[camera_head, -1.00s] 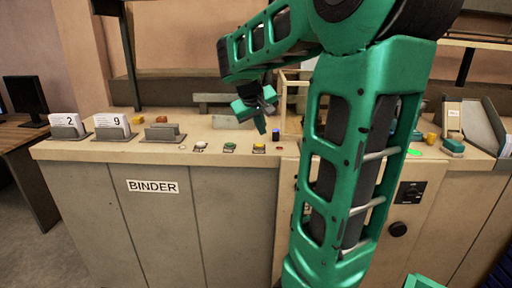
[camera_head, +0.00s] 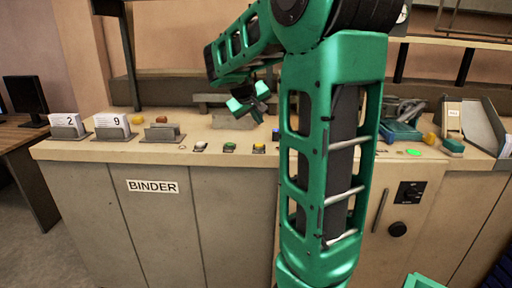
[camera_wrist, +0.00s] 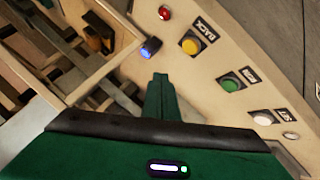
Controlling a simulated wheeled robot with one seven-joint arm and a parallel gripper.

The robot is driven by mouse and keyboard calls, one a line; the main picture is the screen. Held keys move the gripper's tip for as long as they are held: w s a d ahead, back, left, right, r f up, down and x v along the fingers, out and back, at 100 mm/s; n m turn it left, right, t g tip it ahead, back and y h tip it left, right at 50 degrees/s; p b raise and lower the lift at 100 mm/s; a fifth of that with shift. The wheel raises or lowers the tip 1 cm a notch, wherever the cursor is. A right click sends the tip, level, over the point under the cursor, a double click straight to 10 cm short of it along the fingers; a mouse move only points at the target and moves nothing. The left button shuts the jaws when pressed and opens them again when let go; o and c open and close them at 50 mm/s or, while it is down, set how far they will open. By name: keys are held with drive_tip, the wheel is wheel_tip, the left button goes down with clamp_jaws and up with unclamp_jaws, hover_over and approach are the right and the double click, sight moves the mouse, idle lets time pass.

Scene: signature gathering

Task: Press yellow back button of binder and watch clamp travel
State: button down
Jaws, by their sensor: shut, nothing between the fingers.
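The yellow button (camera_head: 259,148) is on the front edge of the binder counter, right of the green button (camera_head: 230,146). My gripper (camera_head: 248,101) is above the counter, behind and higher than the buttons. In the wrist view its green fingers (camera_wrist: 160,97) are shut and empty, apart from the yellow button and to its lower left. Metal bars and an orange part show at left in the wrist view; I cannot tell which is the clamp.
Number card holders (camera_head: 112,131) stand at left. My arm hides part of the counter's right side.

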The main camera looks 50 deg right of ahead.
sight(258, 146)
drive_tip(key=shift+f, duration=3.05)
